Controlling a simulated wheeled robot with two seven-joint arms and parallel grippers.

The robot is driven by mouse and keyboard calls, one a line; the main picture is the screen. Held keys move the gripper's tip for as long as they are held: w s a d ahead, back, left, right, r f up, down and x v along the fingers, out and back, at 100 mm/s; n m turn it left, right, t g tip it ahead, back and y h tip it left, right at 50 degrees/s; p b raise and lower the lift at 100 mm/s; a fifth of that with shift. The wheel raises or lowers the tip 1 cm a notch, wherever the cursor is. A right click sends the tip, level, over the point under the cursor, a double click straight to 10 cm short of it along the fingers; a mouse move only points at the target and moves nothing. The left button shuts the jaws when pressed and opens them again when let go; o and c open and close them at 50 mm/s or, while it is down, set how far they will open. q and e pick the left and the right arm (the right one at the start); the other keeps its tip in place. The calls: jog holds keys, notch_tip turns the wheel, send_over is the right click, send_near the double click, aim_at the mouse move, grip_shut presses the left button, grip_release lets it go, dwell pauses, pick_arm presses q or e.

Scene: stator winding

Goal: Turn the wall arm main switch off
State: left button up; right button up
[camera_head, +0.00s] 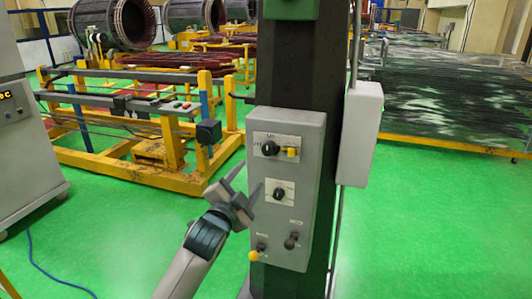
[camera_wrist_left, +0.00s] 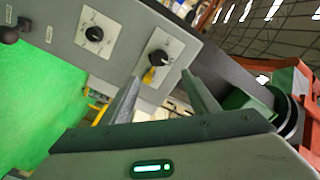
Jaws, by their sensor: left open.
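A grey control box (camera_head: 312,140) is fixed to a dark column. Its top plate carries a black rotary knob (camera_head: 270,148) with a yellow piece (camera_head: 292,152) beside it. A second black knob (camera_head: 279,193) sits lower on its own white plate. Near the bottom are a black lever (camera_head: 291,240) and a yellow-tipped lever (camera_head: 254,255). The labels are too small to read, so I cannot tell which is the wall arm main switch. My left gripper (camera_head: 251,173) is open and empty, just left of the box. In the left wrist view the top knob (camera_wrist_left: 160,57) shows between the fingers (camera_wrist_left: 161,76).
A smaller grey box (camera_head: 360,135) is mounted right of the control box. A yellow frame (camera_head: 150,150) stands behind on the left, and a grey cabinet (camera_head: 25,150) is at the left edge. Green floor (camera_head: 430,220) is clear on the right. A blue cable (camera_head: 45,272) lies at lower left.

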aim_at(267, 151)
pick_arm(q)
jog(key=p+x, duration=0.4)
jog(key=x, duration=0.9)
jog(key=shift+w+d+p, duration=0.1)
jog(key=shift+w+p, duration=0.15)
jog(key=shift+p, duration=0.05)
jog(key=shift+x, duration=1.35)
jog(key=shift+f, duration=0.1)
jog(key=c, duration=1.1)
